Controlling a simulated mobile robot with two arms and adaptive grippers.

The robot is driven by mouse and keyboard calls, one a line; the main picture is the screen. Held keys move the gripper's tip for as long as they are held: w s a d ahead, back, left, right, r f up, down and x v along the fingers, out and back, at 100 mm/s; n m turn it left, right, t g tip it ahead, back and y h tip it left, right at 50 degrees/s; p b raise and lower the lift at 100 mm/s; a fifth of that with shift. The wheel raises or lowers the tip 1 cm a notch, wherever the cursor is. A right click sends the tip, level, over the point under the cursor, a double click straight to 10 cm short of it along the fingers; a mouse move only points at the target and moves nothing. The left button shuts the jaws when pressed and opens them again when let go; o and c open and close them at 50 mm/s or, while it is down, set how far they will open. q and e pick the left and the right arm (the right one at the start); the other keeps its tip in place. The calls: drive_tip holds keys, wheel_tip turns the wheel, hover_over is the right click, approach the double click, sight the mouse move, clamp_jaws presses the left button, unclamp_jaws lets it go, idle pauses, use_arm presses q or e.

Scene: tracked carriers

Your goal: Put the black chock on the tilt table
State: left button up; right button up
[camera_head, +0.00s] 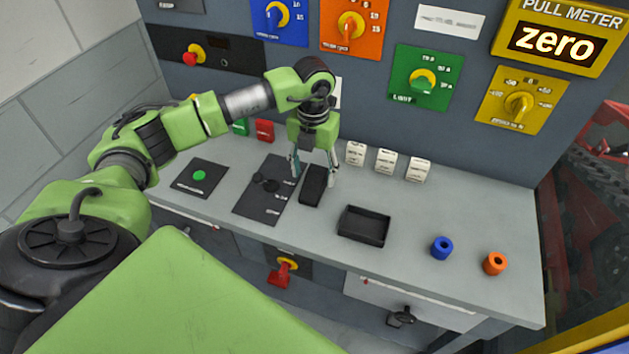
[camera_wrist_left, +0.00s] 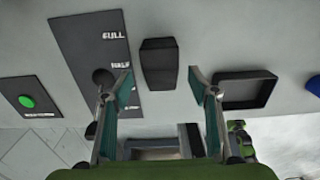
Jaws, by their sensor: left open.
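A black block that looks like the black chock (camera_head: 313,187) lies on the grey bench top, beside the right edge of a dark panel. In the left wrist view the chock (camera_wrist_left: 159,63) lies ahead of the fingertips, in line with the gap. My left gripper (camera_head: 314,172) points down over the chock, open, with a finger toward each side of it. The gap between its fingertips (camera_wrist_left: 160,82) is empty in the left wrist view. I cannot make out anything that is clearly a tilt table. My right gripper is not in view.
A dark panel (camera_head: 249,204) marked FULL and HALF lies left of the chock. A shallow black tray (camera_head: 364,238) stands to its right, then a blue ring (camera_head: 442,248) and an orange ring (camera_head: 494,263). Several white labelled blocks (camera_head: 386,161) stand along the control wall.

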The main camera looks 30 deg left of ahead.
sight(314, 178)
use_arm(q)
drive_tip(key=shift+d+f+p, duration=0.1)
drive_tip(key=shift+f+p, duration=0.2)
drive_tip(key=shift+f, duration=1.25)
clamp_jaws()
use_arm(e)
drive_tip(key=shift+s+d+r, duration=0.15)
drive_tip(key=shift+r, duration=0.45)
use_arm(q)
drive_tip(key=shift+r, duration=0.1)
